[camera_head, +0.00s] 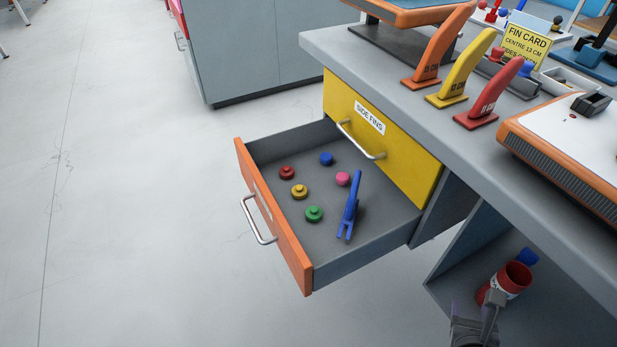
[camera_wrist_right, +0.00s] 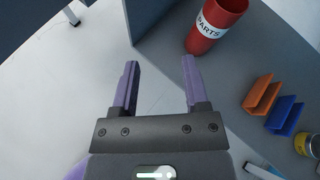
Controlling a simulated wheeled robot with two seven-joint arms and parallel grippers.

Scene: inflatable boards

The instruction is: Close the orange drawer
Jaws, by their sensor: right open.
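The orange drawer (camera_head: 272,218) is pulled far out below the yellow drawer in the head view. Its silver bar handle (camera_head: 257,221) is on the orange front, facing left. Inside lie red, yellow, green, blue and pink round caps and a blue tool (camera_head: 350,205). My right gripper (camera_head: 492,308) is at the bottom right of the head view, by the open shelf and well apart from the drawer. In the right wrist view its two purple fingers (camera_wrist_right: 160,85) are spread with nothing between them. My left gripper is in neither view.
The yellow drawer (camera_head: 400,178), labelled SIDE FINS, is shut. Orange, yellow and red fins (camera_head: 484,103) stand on the grey bench top. A red PARTS cup (camera_head: 509,281) is in the lower shelf near my right gripper. The floor (camera_head: 130,210) left of the drawer is clear.

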